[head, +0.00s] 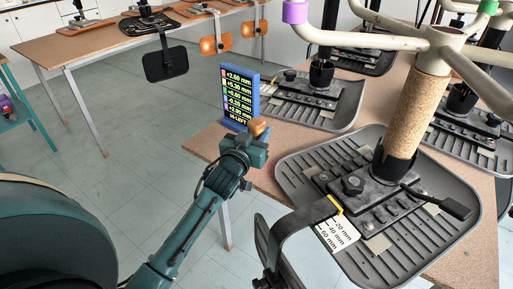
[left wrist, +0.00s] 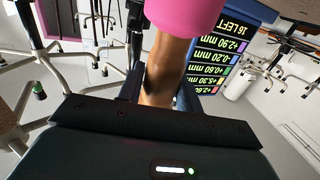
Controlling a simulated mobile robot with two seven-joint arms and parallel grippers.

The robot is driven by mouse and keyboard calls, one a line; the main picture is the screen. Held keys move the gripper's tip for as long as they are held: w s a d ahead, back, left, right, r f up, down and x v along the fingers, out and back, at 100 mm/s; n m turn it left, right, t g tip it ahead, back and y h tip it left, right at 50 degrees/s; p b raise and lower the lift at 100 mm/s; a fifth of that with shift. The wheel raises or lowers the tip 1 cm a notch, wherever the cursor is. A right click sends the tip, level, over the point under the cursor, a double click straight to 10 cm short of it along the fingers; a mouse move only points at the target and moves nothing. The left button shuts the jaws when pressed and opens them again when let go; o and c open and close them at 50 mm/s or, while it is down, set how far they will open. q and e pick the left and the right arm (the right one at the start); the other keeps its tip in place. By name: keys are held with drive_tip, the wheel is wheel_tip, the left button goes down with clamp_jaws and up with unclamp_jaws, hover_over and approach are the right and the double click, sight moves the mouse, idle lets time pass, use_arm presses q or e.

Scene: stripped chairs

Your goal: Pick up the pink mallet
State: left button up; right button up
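The pink mallet shows in the left wrist view, with its pink head (left wrist: 189,14) at the top edge and its brown wooden handle (left wrist: 165,62) running down between the fingers of my left gripper (left wrist: 162,94). In the head view my left gripper (head: 259,138) is at the left edge of the near table, and a brown wooden piece (head: 257,127) shows at its fingers. The pink head is not seen there. The fingers lie close on both sides of the handle, but whether they press on it is unclear. My right gripper is not in view.
A blue display board (head: 238,97) with coloured readings stands just behind my left gripper. On the near table (head: 469,262), a grey ribbed tray (head: 300,160) holds a chair mechanism with a cork-wrapped column (head: 415,115). Another table (head: 110,45) stands back left, with open floor between.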

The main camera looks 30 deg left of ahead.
use_arm(q)
clamp_jaws()
drive_tip(key=shift+r, duration=0.15)
